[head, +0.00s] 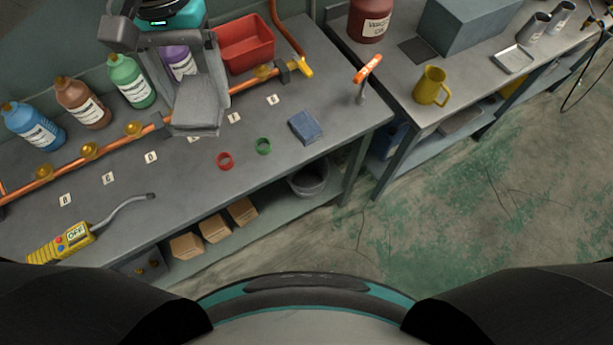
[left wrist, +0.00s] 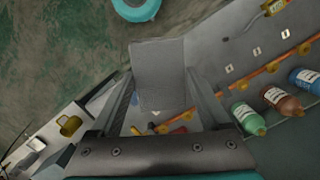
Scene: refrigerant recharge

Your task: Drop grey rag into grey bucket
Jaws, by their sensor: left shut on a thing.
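My left gripper (head: 197,92) hangs above the workbench, its fingers pointing toward the front edge. It is shut on the grey rag (head: 198,108), a flat grey piece held between the fingers. In the left wrist view the rag (left wrist: 158,65) sticks out beyond the fingers and hides part of the bench. The grey bucket (head: 310,184) sits low under the bench's right end, partly covered by the bench top; the gripper is up and left of it, well apart. My right gripper is not in view.
On the bench (head: 165,188) are a blue folded cloth (head: 305,127), red (head: 225,161) and green (head: 263,146) rings, a copper pipe with valves, several bottles, a red bin (head: 246,44) and a yellow detector (head: 62,242). Cardboard boxes (head: 214,228) sit below. The floor at right is clear.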

